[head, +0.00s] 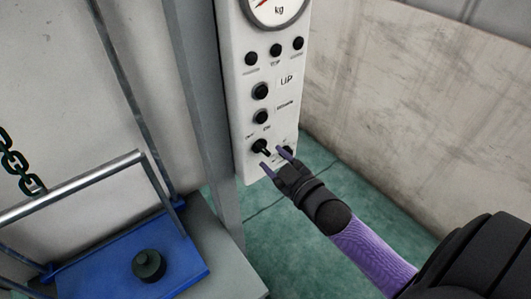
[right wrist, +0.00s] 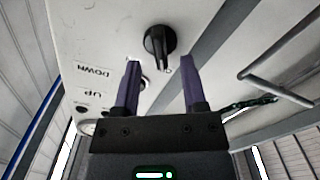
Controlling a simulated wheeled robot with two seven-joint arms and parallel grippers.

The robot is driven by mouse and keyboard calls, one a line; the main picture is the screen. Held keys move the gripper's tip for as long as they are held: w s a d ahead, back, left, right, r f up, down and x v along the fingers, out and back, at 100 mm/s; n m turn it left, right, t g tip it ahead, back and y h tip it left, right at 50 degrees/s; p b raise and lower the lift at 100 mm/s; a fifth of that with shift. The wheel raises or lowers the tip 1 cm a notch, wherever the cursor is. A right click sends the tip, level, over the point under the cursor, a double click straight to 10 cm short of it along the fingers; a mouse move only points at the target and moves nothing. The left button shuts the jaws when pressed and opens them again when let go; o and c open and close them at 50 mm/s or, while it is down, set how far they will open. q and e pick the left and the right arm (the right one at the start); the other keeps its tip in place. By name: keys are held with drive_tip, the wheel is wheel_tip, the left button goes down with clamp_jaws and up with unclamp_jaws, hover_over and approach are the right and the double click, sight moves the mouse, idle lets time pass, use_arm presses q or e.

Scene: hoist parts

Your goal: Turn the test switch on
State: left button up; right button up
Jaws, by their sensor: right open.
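The white control panel (head: 251,97) hangs on a grey post. Near its bottom is a black rotary switch (head: 261,147) with small labels around it, too small to read surely. Its knob also shows in the right wrist view (right wrist: 159,45), just beyond the fingertips. My right gripper (head: 275,160) is open and empty, its purple fingers pointing at the panel's lower end. My left gripper is not in view.
Above the switch are UP and DOWN buttons (head: 261,91), a row of small black buttons (head: 276,50) and a kg dial (head: 277,8). A blue platform (head: 185,262) with a metal rail and a chain (head: 20,165) are at left. A concrete wall (head: 400,110) stands at right.

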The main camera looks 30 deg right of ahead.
drive_tip(key=shift+w+a, duration=0.1)
drive_tip(key=shift+w, duration=1.15)
clamp_jaws()
